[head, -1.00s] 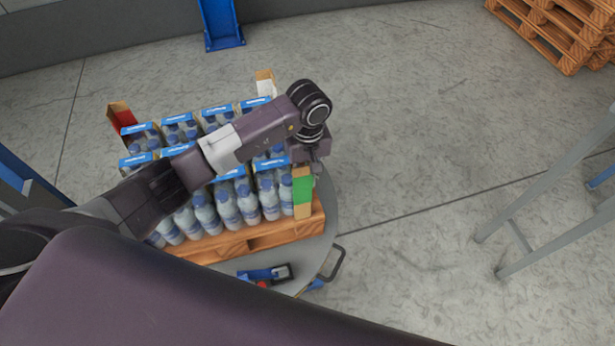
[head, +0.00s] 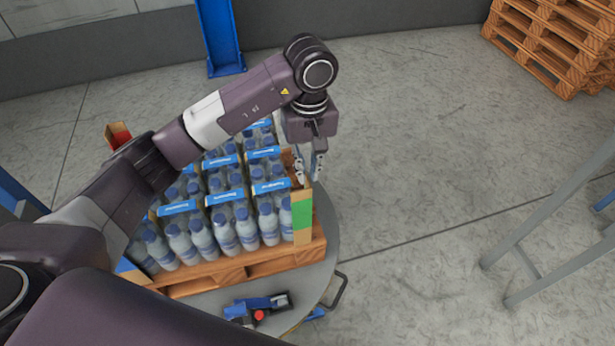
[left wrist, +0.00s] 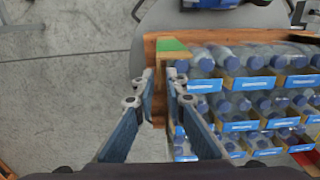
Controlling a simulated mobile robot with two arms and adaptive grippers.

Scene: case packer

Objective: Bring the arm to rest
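My left gripper (head: 308,180) is open, pointing down just above the near right corner of the bottle load. Its two fingers also show apart in the left wrist view (left wrist: 162,82). A cardboard corner post with a green patch (head: 303,215) stands upright at that corner, below the fingertips. In the left wrist view the green-topped post (left wrist: 172,45) lines up with the gap between the fingers; nothing appears gripped. Packs of water bottles (head: 228,232) with blue labels sit on a wooden pallet (head: 240,268). My left arm hides part of the load. My right gripper is out of view.
The pallet rests on a round grey turntable (head: 328,250) with a handle (head: 338,290). A blue-and-black tool (head: 258,307) lies on its front. A red-marked post (head: 118,135) stands at the far left corner. Stacked pallets (head: 555,40) and grey frame legs (head: 550,220) stand right; floor between is clear.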

